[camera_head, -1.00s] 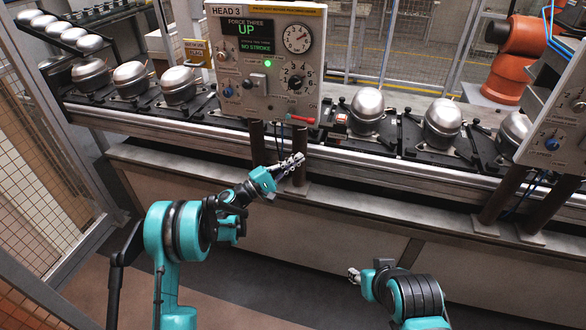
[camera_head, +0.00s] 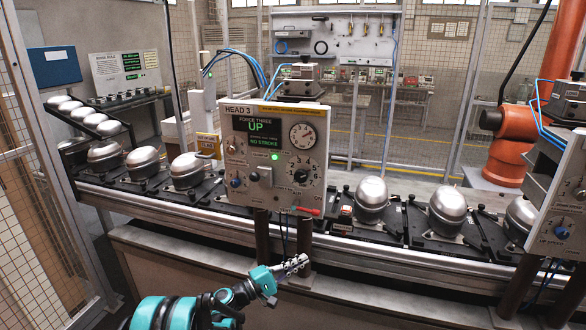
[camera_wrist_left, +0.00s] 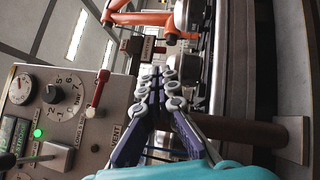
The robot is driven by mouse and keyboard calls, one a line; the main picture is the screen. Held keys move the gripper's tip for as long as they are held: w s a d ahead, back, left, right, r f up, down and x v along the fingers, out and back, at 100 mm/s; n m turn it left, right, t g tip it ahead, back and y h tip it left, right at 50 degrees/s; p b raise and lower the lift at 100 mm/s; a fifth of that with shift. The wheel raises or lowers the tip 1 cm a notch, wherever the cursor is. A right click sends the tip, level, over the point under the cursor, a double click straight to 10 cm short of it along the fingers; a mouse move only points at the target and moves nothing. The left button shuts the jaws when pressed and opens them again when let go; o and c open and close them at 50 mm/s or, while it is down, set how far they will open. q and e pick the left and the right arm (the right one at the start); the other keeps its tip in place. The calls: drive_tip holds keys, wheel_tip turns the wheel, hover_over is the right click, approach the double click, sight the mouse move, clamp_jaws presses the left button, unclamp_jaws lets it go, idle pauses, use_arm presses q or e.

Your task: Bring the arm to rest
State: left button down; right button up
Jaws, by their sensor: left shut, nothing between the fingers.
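My left gripper (camera_head: 294,265) is shut and empty in the head view, in front of the conveyor's front edge and just below the HEAD 3 control panel (camera_head: 275,150). It also shows in the left wrist view (camera_wrist_left: 163,75), fingers together, with the panel to the left. The teal left arm (camera_head: 200,308) comes up from the bottom of the head view. My right gripper is outside the head view now.
A conveyor (camera_head: 330,245) carries several pallets with silver compressors (camera_head: 371,197). Posts (camera_head: 304,245) under the panel stand close to the left gripper. A second panel (camera_head: 558,215) stands at the right. An orange robot (camera_head: 505,150) is behind.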

use_arm(q)
drive_tip(key=s+a+r+m+g+y, duration=0.1)
drive_tip(key=s+r+m+y, duration=0.1)
drive_tip(key=s+r+y, duration=0.3)
drive_tip(key=s+a+m+g+y, duration=0.1)
drive_tip(key=s+a+m+y, duration=0.1)
drive_tip(key=s, duration=0.6)
drive_tip(key=s+a+f+m+y, duration=0.2)
drive_tip(key=s+a+y, duration=0.3)
drive_tip(key=s+a, duration=0.3)
drive_tip(key=s+a+f+m+y, duration=0.2)
drive_tip(key=s+a+y, duration=0.3)
drive_tip(key=s+a, duration=0.4)
drive_tip(key=s+f, duration=0.1)
drive_tip(key=s, duration=0.4)
drive_tip(key=shift+s+m+g+y, duration=0.3)
